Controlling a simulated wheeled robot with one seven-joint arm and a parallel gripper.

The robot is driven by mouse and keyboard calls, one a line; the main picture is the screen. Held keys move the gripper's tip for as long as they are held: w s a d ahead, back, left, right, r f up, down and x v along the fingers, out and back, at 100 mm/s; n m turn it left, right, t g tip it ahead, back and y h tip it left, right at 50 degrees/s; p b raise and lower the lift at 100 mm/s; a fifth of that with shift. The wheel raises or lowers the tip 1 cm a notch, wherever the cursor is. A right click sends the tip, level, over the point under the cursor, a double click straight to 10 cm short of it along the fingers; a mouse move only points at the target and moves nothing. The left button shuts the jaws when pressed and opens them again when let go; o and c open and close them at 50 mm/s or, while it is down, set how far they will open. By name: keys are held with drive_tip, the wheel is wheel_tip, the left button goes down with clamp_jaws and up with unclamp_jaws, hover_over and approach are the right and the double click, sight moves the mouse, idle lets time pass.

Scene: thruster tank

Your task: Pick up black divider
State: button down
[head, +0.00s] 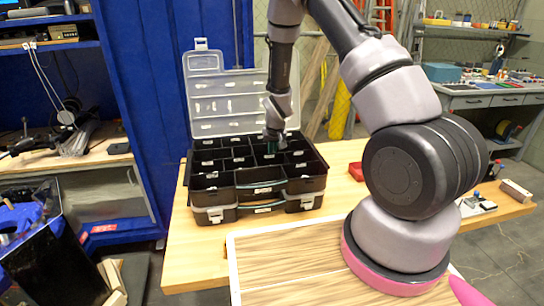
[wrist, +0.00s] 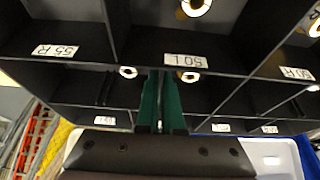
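The black organizer case (head: 229,183) stands open on the wooden table, its compartments split by thin black dividers. My gripper (head: 271,148) points down into the back middle of the case. In the wrist view its two green fingers (wrist: 160,98) are close together with a narrow gap, their tips by the black wall labelled "50 L" (wrist: 185,60). Black divider walls (wrist: 205,104) run on either side of the fingers. I cannot tell whether a divider is between the fingers or which one is the loose black divider.
The clear lid (head: 215,95) stands upright behind the case. A small red box (head: 356,171) sits to the right. Bare table (head: 190,255) shows at the front left.

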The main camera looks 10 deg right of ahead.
idle(0.3)
wheel_tip(320, 180, up, 10)
drive_tip(key=shift+r, duration=0.1)
idle(0.3)
